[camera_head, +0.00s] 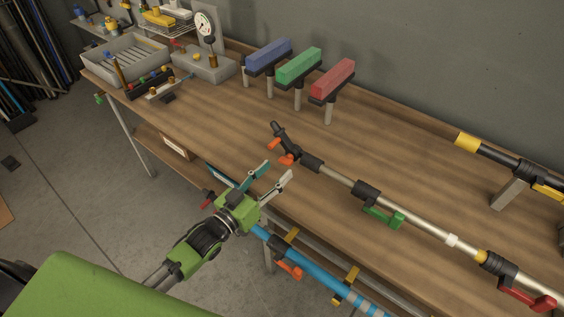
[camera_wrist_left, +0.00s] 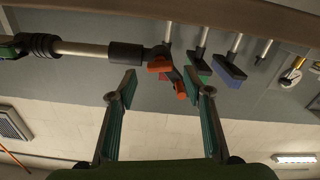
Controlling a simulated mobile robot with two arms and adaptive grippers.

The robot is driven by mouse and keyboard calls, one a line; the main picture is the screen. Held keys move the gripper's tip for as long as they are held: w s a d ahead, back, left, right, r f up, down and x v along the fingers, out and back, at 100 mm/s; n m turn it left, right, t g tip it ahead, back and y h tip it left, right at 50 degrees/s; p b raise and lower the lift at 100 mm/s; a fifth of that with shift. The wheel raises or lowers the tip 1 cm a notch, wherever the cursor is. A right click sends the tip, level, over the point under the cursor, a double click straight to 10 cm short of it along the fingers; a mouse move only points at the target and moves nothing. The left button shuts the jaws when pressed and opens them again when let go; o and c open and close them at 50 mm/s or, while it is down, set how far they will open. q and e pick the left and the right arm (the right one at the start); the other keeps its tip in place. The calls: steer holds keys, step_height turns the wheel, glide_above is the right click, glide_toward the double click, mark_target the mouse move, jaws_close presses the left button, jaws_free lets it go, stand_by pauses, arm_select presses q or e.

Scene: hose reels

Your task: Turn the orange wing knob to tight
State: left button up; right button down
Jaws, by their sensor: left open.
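The orange wing knob (camera_head: 286,159) sits near the black end of a metal pole (camera_head: 334,178) lying along the workbench. One orange wing points toward the bench's front edge and another lies farther back. In the left wrist view the knob (camera_wrist_left: 160,64) shows ahead of the fingers, roughly between the two tips. My left gripper (camera_head: 279,169) is open and empty, its two fingers reaching over the front edge just short of the knob. No contact shows. My right gripper is not in view.
The pole also carries a green lever (camera_head: 384,216) and a red lever (camera_head: 526,298). A blue pole (camera_head: 330,281) hangs below the front edge, right of my gripper. Blue, green and red blocks (camera_head: 298,66) stand on posts behind. The bench's left-middle (camera_head: 205,125) is clear.

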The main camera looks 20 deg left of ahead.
mark_target(284, 164)
arm_select(q)
steer(key=shift+x, duration=2)
steer(key=shift+c, duration=0.4)
steer(key=c, duration=1)
steer(key=shift+c, duration=0.2)
